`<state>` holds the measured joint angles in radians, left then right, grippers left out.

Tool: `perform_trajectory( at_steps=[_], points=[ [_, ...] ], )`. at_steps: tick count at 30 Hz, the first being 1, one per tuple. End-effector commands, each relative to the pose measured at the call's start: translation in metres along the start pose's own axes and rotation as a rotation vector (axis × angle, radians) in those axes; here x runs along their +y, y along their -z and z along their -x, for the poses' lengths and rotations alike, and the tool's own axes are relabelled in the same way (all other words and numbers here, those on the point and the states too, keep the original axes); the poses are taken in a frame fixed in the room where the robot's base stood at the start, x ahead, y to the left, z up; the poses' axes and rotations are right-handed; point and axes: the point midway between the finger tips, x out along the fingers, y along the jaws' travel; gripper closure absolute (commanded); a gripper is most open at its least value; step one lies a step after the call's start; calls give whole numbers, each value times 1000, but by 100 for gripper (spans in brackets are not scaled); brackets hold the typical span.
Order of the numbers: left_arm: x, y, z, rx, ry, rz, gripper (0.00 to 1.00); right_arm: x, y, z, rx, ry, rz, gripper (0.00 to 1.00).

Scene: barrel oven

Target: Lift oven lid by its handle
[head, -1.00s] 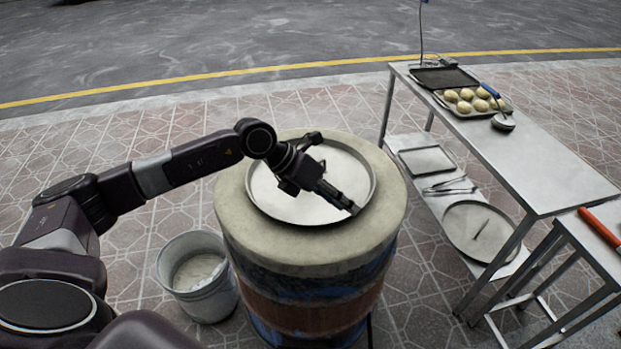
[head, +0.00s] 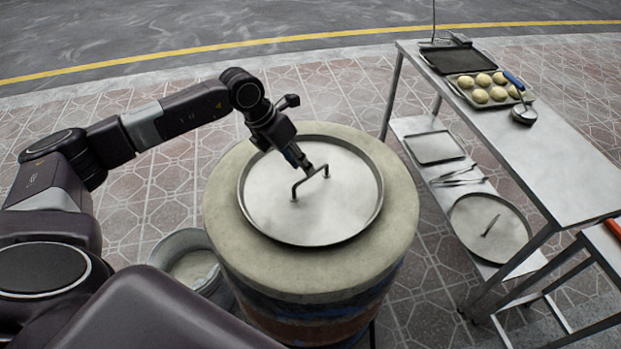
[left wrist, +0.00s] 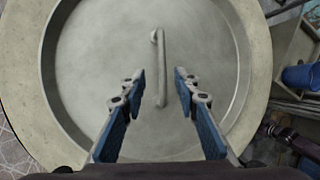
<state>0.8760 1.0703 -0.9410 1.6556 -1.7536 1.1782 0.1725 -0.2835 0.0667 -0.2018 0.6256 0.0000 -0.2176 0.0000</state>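The oven lid (head: 344,211) is a round, shallow metal disc lying flat on the pale top of the barrel oven (head: 222,237). A thin bar handle (head: 310,183) stands up from the lid's middle. My left gripper (head: 300,163) points down at the handle from behind, close to its upper end. In the left wrist view the left gripper (left wrist: 159,75) is open, with one blue-padded finger on each side of the handle (left wrist: 163,90). The lid (left wrist: 95,60) fills the space behind the fingers. My right gripper is out of view.
A metal table (head: 560,165) at the right holds a tray of dough balls (head: 490,88) and a dark tray. A bucket (head: 194,268) stands left of the barrel. The air above the lid is otherwise clear.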

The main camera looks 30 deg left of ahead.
Motion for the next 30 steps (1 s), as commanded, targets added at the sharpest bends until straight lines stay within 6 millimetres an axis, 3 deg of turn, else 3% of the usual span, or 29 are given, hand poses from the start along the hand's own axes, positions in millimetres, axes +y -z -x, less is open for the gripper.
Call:
perform_trajectory(
  at_steps=[6,9,15,21,29,30],
  points=[
    [-2,-3,-24,1,2,0,71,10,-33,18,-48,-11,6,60],
    [-1,-3,-41,2,2,1,71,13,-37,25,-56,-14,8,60],
    [0,-3,-60,-1,0,-1,71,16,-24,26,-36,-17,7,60],
    [0,-3,-60,-1,0,-1,71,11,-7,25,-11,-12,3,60],
    [0,-3,-60,-1,0,-1,100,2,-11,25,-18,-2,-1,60],
    [0,-3,-60,-1,0,-1,100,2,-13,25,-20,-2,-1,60]
  ],
)
